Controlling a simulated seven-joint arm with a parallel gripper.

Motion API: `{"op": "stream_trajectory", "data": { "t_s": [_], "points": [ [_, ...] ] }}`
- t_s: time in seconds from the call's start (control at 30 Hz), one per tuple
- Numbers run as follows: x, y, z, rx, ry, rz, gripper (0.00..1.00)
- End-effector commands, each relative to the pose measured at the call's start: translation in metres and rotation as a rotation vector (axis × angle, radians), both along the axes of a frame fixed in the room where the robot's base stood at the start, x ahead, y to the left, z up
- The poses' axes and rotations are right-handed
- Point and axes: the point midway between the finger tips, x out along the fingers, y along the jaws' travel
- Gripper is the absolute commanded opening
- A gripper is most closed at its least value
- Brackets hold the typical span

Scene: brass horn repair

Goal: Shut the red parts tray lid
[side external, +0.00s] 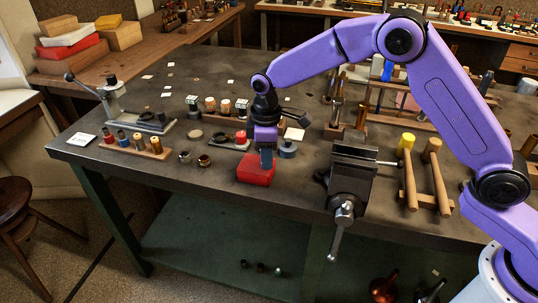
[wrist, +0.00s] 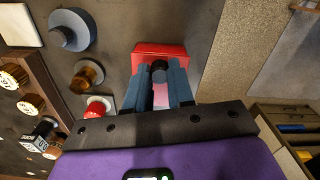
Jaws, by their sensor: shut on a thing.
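The red parts tray (side external: 256,171) sits near the front edge of the bench, left of the vise. My gripper (side external: 266,160) points down at its top from above. In the wrist view the red tray (wrist: 160,50) shows just beyond my fingertips (wrist: 160,78). A pinkish strip shows between the fingers. My fingers hide part of the tray, and I cannot tell how far open the lid is.
A dark vise (side external: 352,180) stands right of the tray, with mallets (side external: 408,172) beyond it. A wooden rack of small parts (side external: 137,147) and loose rings (side external: 203,160) lie to the left. A blue-grey round part (side external: 287,150) stands close behind.

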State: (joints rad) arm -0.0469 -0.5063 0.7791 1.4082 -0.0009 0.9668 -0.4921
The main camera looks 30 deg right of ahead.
Motion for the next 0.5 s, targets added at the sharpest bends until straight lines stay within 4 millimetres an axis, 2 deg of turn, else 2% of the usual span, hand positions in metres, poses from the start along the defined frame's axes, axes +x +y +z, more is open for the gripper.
{"op": "stream_trajectory", "data": {
  "t_s": [0.03,0.1,0.5],
  "points": [
    [0.004,0.005,0.0019,0.014,-0.02,0.002,0.26],
    [0.0037,0.0047,0.0018,0.014,-0.018,0.002,0.48],
    [0.0029,0.003,0.0068,0.01,-0.014,0.001,0.48]
  ]
}}
